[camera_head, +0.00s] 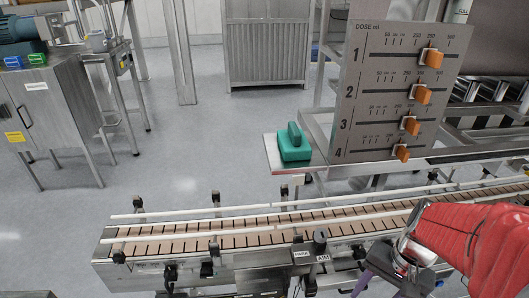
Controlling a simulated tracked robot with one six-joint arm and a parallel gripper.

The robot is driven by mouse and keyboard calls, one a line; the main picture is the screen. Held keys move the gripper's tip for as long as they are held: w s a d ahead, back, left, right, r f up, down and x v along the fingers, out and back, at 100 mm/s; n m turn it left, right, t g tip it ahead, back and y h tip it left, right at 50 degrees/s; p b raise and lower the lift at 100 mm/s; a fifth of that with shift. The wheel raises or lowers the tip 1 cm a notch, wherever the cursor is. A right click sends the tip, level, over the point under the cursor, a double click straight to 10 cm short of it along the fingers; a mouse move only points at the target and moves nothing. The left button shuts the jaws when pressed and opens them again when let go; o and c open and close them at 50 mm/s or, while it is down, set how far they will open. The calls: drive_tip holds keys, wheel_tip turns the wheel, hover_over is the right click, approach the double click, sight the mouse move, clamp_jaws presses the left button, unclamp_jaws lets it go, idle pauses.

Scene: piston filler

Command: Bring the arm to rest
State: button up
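My red arm (475,238) reaches in from the right edge, at the lower right of the head view. My gripper (372,279) is at its end, pointing down and left, in front of the conveyor's near side. A dark purplish finger shows there, beside the silver wrist. The fingertips are only partly visible near the bottom of the picture, so its opening and anything between the fingers cannot be made out.
A conveyor (225,242) with brown slats and white guide rails crosses the front. Behind it stand a dose panel (385,108) with several orange sliders and a green block (293,143) on a ledge. A steel cabinet (52,110) is at left. Grey floor lies open behind the conveyor.

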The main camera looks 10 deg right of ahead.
drive_tip(key=w+a+r+n+t+h, duration=0.2)
drive_tip(key=a+r+n+t, duration=0.3)
drive_tip(key=a+r+n, duration=0.3)
drive_tip(key=a+r, duration=0.4)
drive_tip(key=r, duration=0.3)
drive_tip(key=shift+w+a, duration=0.15)
drive_tip(key=shift+f, duration=0.1)
idle(0.7)
